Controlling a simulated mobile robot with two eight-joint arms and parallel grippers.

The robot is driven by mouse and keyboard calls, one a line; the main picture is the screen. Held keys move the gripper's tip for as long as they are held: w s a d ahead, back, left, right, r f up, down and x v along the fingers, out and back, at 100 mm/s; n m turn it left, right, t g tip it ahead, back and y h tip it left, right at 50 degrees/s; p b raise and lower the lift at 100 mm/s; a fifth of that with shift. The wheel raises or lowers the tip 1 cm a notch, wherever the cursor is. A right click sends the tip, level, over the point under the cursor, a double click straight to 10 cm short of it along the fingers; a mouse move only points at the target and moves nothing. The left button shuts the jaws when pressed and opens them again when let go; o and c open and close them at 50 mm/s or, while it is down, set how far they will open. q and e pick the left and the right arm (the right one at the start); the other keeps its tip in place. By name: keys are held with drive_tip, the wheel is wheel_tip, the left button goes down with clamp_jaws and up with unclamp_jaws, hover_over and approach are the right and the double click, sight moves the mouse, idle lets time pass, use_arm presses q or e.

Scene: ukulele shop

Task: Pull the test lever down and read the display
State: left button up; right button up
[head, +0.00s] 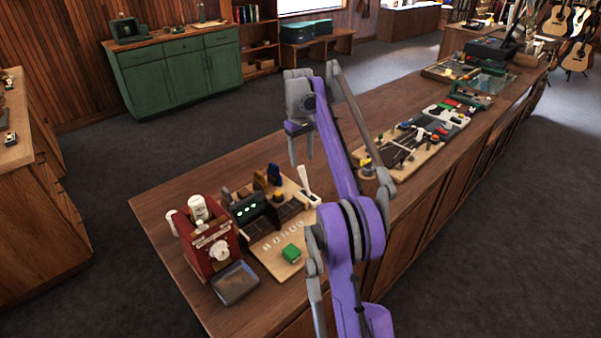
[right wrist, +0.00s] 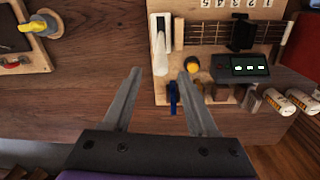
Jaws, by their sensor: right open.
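The test lever (head: 305,182) is a white handle at the far right corner of a light wooden test board (head: 270,262). It stands raised and tilted in the head view; in the right wrist view the lever (right wrist: 159,52) lies just beyond my fingertips. The display (head: 248,208) is a dark box with small lit marks; it also shows in the right wrist view (right wrist: 250,66), too small to read. My right gripper (head: 301,158) is open and empty, fingers pointing down above the counter near the lever. I see no contact. My left gripper is not in view.
A red machine (head: 208,243) and a grey tray (head: 236,283) stand left of the board. Blue (right wrist: 173,97) and yellow (right wrist: 193,66) parts stand beside the lever. A tool board (head: 405,152) lies farther right, with bare counter between.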

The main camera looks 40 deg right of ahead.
sight(302, 167)
wheel_tip(302, 167, down, 6)
drive_tip(key=shift+s+d+r+b, duration=0.1)
drive_tip(key=shift+b, duration=0.35)
drive_tip(key=shift+f, duration=0.4)
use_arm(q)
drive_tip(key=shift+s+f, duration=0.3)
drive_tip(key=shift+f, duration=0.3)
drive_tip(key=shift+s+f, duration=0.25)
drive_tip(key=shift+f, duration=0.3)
use_arm(e)
clamp_jaws()
